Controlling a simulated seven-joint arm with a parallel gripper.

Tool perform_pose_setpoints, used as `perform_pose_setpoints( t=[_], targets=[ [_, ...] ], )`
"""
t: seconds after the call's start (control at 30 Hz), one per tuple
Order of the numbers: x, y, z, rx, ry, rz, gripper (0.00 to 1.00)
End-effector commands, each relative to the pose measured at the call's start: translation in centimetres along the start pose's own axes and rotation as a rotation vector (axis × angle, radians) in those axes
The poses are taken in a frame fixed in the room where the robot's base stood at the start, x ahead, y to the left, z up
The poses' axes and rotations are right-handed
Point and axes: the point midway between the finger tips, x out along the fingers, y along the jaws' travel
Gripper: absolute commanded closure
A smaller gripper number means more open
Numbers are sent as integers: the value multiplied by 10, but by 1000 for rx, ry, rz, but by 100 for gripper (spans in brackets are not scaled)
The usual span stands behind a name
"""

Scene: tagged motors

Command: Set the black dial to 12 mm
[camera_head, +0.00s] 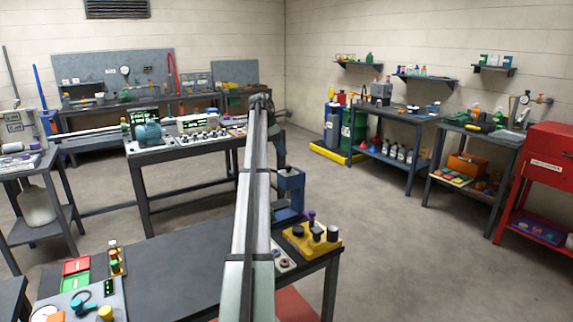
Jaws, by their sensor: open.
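My arm reaches away from the camera over the front table and bends down at its far end. The fingers of my gripper cannot be made out there. Right of the arm, a yellow block (305,243) on the front table carries black round parts and a thin purple-topped piece. One black knob-like part (332,234) stands at its right side. A grey panel with small dark round knobs (281,257) lies just left of the block, partly hidden by my arm. I cannot tell which black part is the dial, and no millimetre scale is readable.
A blue press-like device (290,187) stands behind the yellow block. Red and green trays (76,266) and small bottles are at the front table's left. A second table holds a teal motor (149,134). The front table's dark middle (175,265) is clear.

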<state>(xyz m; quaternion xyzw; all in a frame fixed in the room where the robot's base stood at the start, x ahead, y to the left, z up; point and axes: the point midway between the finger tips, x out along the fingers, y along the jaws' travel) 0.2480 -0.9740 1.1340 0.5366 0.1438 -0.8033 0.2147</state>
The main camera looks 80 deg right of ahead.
Motion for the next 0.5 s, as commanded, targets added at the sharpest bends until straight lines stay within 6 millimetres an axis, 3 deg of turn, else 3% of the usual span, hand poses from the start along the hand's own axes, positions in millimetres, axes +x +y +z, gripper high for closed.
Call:
perform_pose_setpoints(
  t=[0.3, 0.5],
  targets=[
    [53, 0, -1, 0, 0, -1, 42],
    [72, 0, 0, 0, 0, 0, 42]
  ],
)
